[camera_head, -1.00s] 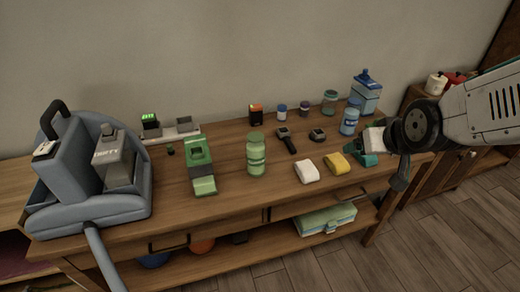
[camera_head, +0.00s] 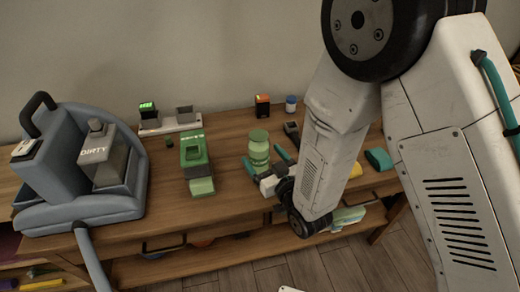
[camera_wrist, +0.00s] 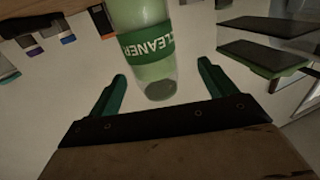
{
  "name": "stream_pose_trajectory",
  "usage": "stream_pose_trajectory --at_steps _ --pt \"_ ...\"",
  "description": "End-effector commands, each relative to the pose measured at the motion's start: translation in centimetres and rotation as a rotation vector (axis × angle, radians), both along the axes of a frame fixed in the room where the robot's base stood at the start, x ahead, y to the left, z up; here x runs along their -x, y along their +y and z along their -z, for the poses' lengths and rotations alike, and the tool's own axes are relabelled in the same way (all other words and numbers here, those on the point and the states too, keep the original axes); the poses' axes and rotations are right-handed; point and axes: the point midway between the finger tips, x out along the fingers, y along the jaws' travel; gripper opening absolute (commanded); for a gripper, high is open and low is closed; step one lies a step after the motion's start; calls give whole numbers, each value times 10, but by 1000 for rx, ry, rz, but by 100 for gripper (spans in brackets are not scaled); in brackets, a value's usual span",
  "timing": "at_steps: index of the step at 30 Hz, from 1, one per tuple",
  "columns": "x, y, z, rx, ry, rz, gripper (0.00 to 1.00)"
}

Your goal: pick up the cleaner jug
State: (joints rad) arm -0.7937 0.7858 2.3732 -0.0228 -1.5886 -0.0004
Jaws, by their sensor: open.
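The cleaner jug (camera_head: 258,150) is a pale green translucent container with a darker green band, upright on the wooden table. In the wrist view the jug (camera_wrist: 143,50) appears upside down, and its green label reads CLEANER. My gripper (camera_head: 267,164) is open, its teal fingers reaching toward the jug from the front, one to each side of it. In the wrist view my gripper (camera_wrist: 162,72) has a finger on either side of the jug's lower part, with visible gaps. Nothing is clamped. My arm covers part of the table to the right.
A green device (camera_head: 194,150) stands left of the jug. A grey-blue machine with a tank marked DIRTY (camera_head: 95,152) fills the table's left end. A small orange-and-black box (camera_head: 262,106) and a blue-and-white jar (camera_head: 291,104) stand behind. A yellow block (camera_head: 355,170) lies right, partly hidden.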

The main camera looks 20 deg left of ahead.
Motion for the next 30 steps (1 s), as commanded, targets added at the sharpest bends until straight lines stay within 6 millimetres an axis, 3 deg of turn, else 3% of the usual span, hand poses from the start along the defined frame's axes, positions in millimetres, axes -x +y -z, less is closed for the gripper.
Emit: stream_pose_trajectory --at_steps 13,23,30 --pt "-47 36 1 -1 -1 5 83" --pt "-53 43 1 0 0 5 83" --pt "-52 43 1 0 0 5 22"
